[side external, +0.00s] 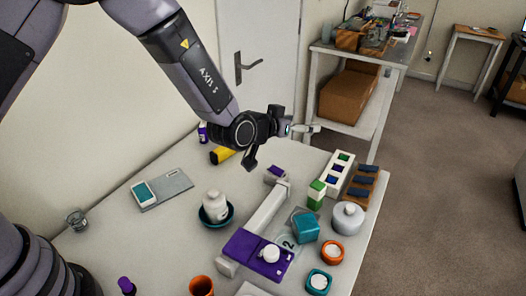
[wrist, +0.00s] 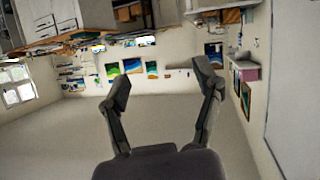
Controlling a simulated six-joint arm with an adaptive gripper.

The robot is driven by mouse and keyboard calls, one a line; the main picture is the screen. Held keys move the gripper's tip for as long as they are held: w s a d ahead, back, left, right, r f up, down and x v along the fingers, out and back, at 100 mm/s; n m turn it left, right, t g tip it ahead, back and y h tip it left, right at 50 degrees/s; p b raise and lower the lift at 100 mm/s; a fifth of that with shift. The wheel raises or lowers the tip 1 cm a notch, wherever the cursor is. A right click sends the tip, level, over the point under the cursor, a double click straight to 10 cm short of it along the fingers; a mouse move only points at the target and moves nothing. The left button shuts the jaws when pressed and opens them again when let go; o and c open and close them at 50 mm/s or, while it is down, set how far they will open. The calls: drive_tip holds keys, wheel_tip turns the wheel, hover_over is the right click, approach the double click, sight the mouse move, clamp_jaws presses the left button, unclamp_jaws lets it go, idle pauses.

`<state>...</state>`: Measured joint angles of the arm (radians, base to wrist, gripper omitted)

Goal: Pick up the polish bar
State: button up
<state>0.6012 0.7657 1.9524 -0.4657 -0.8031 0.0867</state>
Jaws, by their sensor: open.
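I cannot tell for certain which thing is the polish bar. Bar-like things in the side view are a green-and-white upright block (side external: 316,195), a small purple block (side external: 276,174) and dark blue bars (side external: 362,180) in a brown rack at the right. My gripper (side external: 284,146) is above the back of the table, over none of them closely. It also shows in the wrist view (wrist: 165,84), with its two fingers wide apart and nothing between them. It points out across the room, and no table item shows between the fingers.
A white rack (side external: 337,174) stands beside the brown rack. A pale raised beam (side external: 262,215) crosses the table.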

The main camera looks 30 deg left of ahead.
drive_tip(key=t, duration=0.2)
hover_over(315, 187)
drive_tip(key=s, duration=0.3)
wheel_tip(315, 187, down, 10)
wheel_tip(315, 187, down, 6)
drive_tip(key=shift+m, duration=0.3)
drive_tip(key=shift+w+d+f, duration=0.1)
drive_tip(key=shift+w+f, duration=0.25)
drive_tip(key=shift+w, duration=0.35)
drive_tip(key=shift+w+f, duration=0.4)
drive_tip(key=shift+w, duration=0.35)
drive_tip(key=shift+w+d+f, duration=0.1)
drive_tip(key=shift+w+f, duration=0.25)
drive_tip(key=shift+w, duration=0.35)
clamp_jaws()
